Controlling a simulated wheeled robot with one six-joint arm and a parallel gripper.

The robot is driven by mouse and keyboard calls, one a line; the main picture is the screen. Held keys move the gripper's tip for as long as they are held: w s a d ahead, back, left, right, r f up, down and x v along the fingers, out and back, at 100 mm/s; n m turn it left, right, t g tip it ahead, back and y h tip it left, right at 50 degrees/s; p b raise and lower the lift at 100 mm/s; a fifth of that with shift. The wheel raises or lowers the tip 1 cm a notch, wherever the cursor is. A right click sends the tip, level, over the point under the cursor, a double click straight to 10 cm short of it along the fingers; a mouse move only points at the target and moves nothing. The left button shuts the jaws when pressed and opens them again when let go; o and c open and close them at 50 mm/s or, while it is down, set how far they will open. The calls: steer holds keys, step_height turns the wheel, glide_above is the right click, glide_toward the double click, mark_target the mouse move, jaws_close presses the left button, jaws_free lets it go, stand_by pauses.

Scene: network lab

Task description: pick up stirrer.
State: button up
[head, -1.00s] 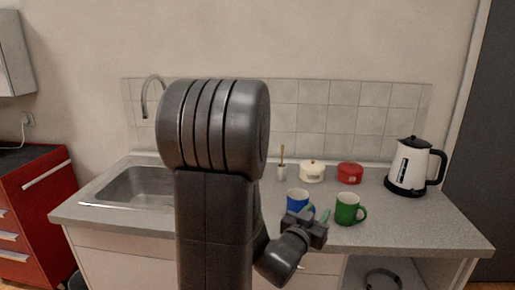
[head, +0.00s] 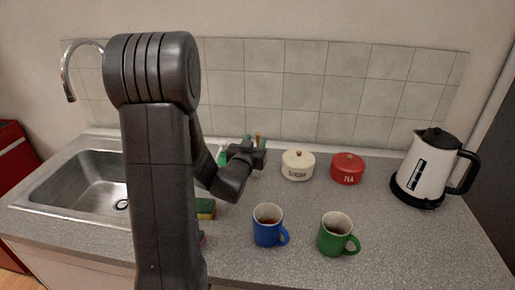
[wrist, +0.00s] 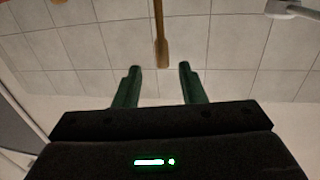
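The stirrer is a brown wooden stick with a wider end, seen in the wrist view (wrist: 161,45). Its wide end lies just beyond my fingertips, in line with the gap between them. My gripper (wrist: 160,68) is open and empty, with its green fingers apart and not touching the stirrer. In the head view my gripper (head: 256,143) is above the back of the counter, left of the sugar jar. There the stirrer is mostly hidden by my gripper, and its holder cannot be made out.
A cream sugar jar (head: 298,166) and a red tea jar (head: 347,169) stand right of my gripper. A blue mug (head: 268,226) and a green mug (head: 336,238) stand in front. A kettle (head: 425,170) is at right, a sink (head: 85,185) at left, and a sponge (head: 206,209) beside my arm.

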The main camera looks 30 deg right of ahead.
mark_target(257, 136)
steer(key=shift+p+x, duration=0.95)
steer(key=shift+x, duration=1.4)
steer(key=shift+w+a+f, duration=0.1)
steer(key=shift+a, duration=0.05)
steer(key=shift+c, duration=0.3)
jaws_close()
